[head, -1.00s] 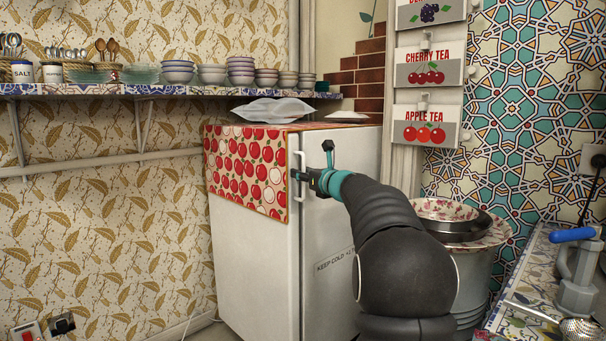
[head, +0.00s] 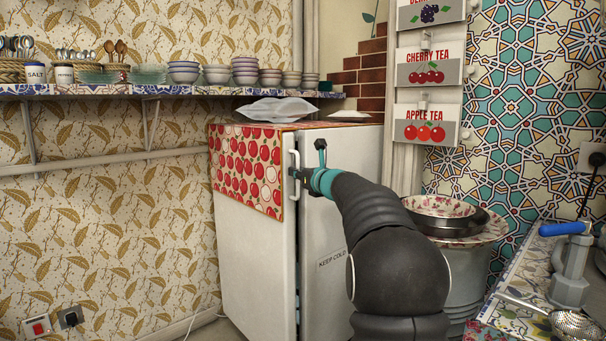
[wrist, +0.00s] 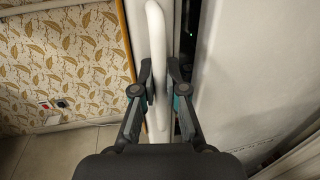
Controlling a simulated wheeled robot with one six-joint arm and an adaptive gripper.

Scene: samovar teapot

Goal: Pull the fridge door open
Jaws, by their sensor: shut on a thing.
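The white fridge (head: 335,225) stands in the middle of the head view. Its door (head: 255,255) is the left face, with a red apple pattern on its upper part. The door is slightly ajar, with a narrow dark gap between it and the fridge body. The white vertical handle (head: 293,158) is at the door's right edge. My gripper (head: 296,176) is shut on the handle. In the wrist view, my fingers (wrist: 160,88) lie on both sides of the white handle (wrist: 156,45), and the dark gap shows just right of it.
A shelf (head: 150,90) with bowls and spoons runs along the wall at left. A pale dish (head: 275,109) sits on the fridge. A drum with bowls (head: 440,218) stands right of my arm, beside a tiled counter (head: 530,265). Open floor shows left of the door in the wrist view.

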